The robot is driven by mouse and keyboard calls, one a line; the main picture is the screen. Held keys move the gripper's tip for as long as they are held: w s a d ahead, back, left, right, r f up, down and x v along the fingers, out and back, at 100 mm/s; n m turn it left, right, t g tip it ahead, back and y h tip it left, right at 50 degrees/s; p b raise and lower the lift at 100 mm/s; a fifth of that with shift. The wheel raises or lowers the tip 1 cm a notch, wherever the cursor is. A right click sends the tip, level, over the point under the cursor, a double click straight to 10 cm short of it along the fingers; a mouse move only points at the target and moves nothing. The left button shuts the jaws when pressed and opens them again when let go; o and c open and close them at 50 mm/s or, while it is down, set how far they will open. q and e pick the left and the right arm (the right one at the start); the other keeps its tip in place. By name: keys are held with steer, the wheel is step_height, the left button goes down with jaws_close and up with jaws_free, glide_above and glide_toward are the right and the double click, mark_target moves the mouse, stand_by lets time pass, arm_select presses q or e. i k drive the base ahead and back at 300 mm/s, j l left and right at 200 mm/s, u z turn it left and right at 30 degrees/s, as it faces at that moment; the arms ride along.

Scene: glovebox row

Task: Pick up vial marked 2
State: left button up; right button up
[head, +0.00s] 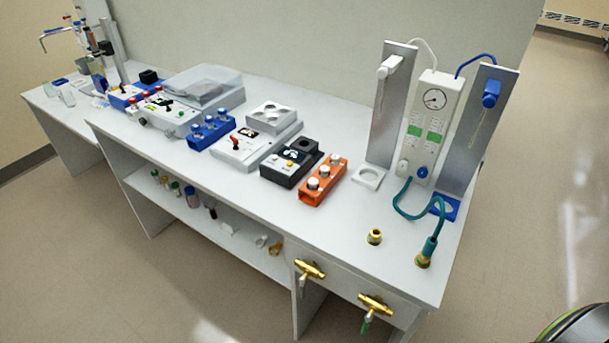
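An orange rack (334,189) stands near the front edge of the bench and holds white-capped vials (313,183) in a row. The vials are too small for me to read any number, so I cannot tell which one is marked 2. Neither of my grippers shows in the head view.
A black device (281,172) and a grey device (235,153) stand between the racks. Right of the orange rack are two metal stands (392,100) and a gauge panel (436,105) with hoses. Brass taps (311,270) stick out from the bench front. Floor is clear in front.

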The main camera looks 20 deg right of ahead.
mark_target(325, 170)
steer(key=l+u, duration=0.2)
steer(key=l, duration=0.9)
steer(key=k+l+u, duration=0.15)
steer(key=l, duration=0.95)
